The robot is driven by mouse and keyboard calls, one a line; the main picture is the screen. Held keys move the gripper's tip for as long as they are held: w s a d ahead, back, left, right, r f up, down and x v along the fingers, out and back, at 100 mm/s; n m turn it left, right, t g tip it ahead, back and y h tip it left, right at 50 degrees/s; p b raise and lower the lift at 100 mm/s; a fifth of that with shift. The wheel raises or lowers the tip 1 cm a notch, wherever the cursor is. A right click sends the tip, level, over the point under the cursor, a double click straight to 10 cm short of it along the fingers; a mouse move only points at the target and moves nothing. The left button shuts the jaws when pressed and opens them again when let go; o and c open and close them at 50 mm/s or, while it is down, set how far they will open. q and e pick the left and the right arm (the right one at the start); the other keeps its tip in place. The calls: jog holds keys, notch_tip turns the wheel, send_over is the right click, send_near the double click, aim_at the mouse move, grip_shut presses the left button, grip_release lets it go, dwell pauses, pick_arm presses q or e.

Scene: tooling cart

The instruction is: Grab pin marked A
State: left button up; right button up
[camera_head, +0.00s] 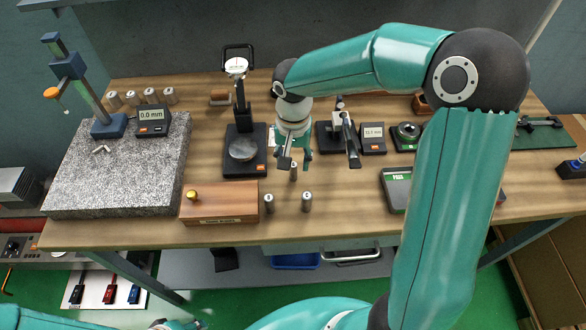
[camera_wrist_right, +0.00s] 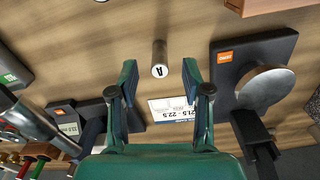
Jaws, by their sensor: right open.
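The pin marked A (camera_wrist_right: 160,60) is a grey metal cylinder with a dark letter on its pale end, seen in the right wrist view. My right gripper (camera_wrist_right: 160,72) is open, with one finger on each side of the pin's marked end in that view and visible gaps to both. In the head view my right gripper (camera_head: 294,158) is over the middle of the bench, and a pin (camera_head: 293,173) stands upright just below it. Two more upright pins (camera_head: 268,203) and (camera_head: 306,202) are closer to the front edge. My left gripper does not show clearly.
A wooden block (camera_head: 220,208) with a brass knob stands left of the pins. A dial gauge stand (camera_head: 245,165) is left of the gripper. A granite plate (camera_head: 120,180) fills the left end. A printed card (camera_wrist_right: 172,110) lies under the gripper.

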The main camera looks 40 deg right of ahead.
notch_tip(320, 180, down, 2)
jog(key=shift+f, duration=0.1)
grip_shut()
dwell(0.5)
